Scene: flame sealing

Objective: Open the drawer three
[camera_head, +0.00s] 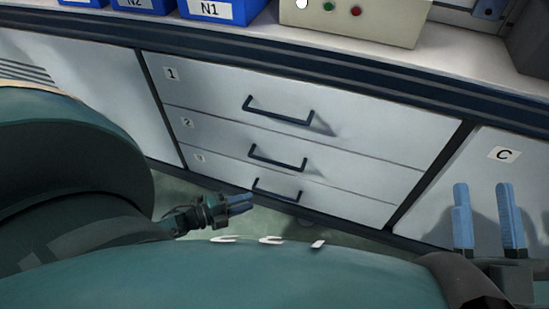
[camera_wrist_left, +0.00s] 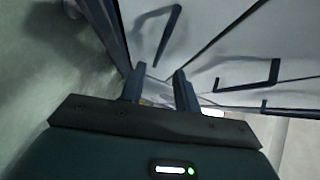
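Drawer three (camera_head: 225,167) is the lowest of the stacked white drawers, marked with a small "3" label, and its front looks flush with the cabinet. Its dark bar handle (camera_head: 278,194) is low in the head view. My right gripper (camera_head: 489,215) is open and empty at the lower right.
Drawer one (camera_head: 210,88) and drawer two (camera_head: 215,133) are shut above, with handles sticking out. A white door marked C (camera_head: 470,165) is on the right, behind my right gripper. Blue bins (camera_head: 215,12) and a beige button box (camera_head: 370,22) stand on the counter.

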